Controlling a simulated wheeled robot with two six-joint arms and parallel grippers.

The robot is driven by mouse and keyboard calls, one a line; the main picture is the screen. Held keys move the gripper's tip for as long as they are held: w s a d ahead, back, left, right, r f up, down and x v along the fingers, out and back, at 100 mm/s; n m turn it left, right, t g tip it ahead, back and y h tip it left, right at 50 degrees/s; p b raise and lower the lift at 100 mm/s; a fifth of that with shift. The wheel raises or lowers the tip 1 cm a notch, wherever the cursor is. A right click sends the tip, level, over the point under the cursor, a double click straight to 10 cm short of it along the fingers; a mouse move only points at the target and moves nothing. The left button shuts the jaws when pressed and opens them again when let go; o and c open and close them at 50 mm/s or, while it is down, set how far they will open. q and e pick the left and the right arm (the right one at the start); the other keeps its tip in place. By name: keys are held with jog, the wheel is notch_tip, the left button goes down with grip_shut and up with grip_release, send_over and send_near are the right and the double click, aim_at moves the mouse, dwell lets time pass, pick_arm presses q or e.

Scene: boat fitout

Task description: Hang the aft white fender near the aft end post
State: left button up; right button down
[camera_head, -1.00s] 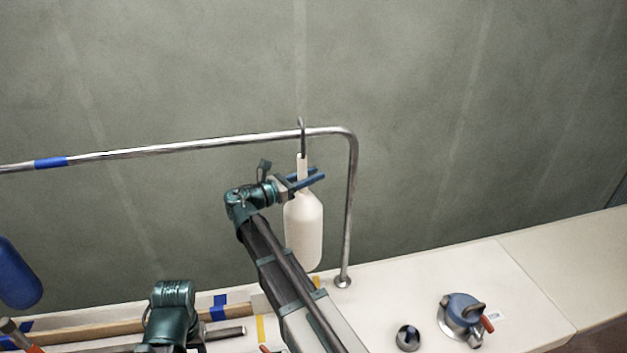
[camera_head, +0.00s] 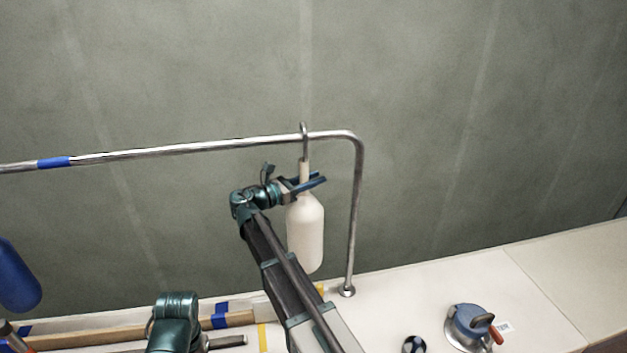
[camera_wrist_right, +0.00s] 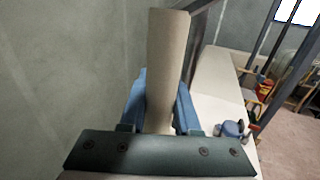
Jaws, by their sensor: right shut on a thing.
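The white fender (camera_head: 306,235) is bottle-shaped and upright below the steel rail (camera_head: 210,146), near the rail's bend down into the end post (camera_head: 355,220). A grey hook (camera_head: 304,134) on top of the fender's neck reaches up to the rail and appears to loop over it. My right gripper (camera_head: 308,185) is shut on the fender's neck. In the right wrist view the pale neck (camera_wrist_right: 167,60) stands between the blue fingers (camera_wrist_right: 160,105). My left gripper is not clearly in view; part of my left arm shows at the bottom left.
A blue fender (camera_head: 17,275) is at the left edge. Blue tape (camera_head: 54,162) marks the rail. A blue winch-like fitting (camera_head: 468,325) with a red handle and a small round fitting (camera_head: 414,345) sit on the white deck (camera_head: 430,280). A wooden strip (camera_head: 120,331) lies at lower left.

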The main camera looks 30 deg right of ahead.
jog(key=shift+f, duration=0.3)
jog(key=c, duration=0.5)
grip_release()
jog(key=shift+c, duration=0.2)
jog(key=s+a, duration=0.2)
jog(key=a, duration=1.1)
jog(key=shift+a, duration=0.4)
